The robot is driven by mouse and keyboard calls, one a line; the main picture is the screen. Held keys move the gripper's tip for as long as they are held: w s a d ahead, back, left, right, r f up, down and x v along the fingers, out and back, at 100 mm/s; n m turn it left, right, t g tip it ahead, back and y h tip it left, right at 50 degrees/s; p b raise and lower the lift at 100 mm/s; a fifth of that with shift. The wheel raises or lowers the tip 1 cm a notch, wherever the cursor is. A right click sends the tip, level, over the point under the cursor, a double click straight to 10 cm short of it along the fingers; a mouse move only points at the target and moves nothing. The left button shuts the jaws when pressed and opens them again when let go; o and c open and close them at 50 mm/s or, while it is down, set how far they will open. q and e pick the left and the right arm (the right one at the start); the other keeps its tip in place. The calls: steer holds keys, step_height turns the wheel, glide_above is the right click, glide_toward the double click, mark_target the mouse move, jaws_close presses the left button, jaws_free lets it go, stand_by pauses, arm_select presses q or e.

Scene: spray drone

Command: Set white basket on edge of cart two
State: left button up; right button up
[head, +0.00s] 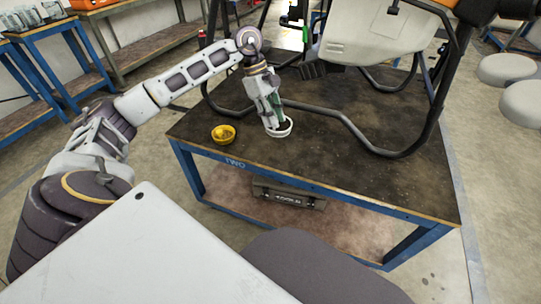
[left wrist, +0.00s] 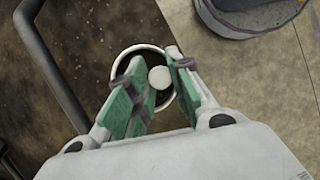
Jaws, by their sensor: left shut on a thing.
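The white basket (head: 289,130) is a small round bowl with a dark inside, at the front part of the dark top of cart two (head: 330,165), near its blue front edge. In the left wrist view, its white rim (left wrist: 119,63) shows between and beyond the green-padded fingers, with a pale round thing inside. My left gripper (head: 274,122) reaches down from above and is shut on the basket. In the left wrist view, the left gripper (left wrist: 158,88) has its fingers at the rim. I cannot tell whether the basket touches the cart top. My right gripper is not in view.
A yellow bowl (head: 223,134) with yellow contents stands left of the white basket. A large white drone with black tube legs (head: 375,150) covers the back and right of the cart. A tool case (head: 290,193) lies on the lower shelf. The front left top is mostly clear.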

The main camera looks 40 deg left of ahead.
arm_select(q)
steer(key=shift+s+a+f+n+t+b, duration=0.2)
steer(key=shift+a+f+n+t+b, duration=0.4)
steer(key=shift+b, duration=1.05)
steer(key=shift+s+a+f+n+b, duration=0.1)
steer(key=shift+a+f+n+b, duration=0.05)
steer(key=shift+a+n+b, duration=0.45)
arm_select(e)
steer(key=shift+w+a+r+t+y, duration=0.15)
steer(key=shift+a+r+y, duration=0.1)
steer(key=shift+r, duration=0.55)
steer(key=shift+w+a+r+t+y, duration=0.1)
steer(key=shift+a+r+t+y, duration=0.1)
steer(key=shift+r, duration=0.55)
arm_select(q)
steer(key=shift+d, duration=0.1)
steer(key=shift+f, duration=0.1)
step_height(320, 180, down, 5)
steer(key=shift+f+b, duration=0.2)
steer(key=shift+b, duration=1.05)
steer(key=shift+f, duration=0.3)
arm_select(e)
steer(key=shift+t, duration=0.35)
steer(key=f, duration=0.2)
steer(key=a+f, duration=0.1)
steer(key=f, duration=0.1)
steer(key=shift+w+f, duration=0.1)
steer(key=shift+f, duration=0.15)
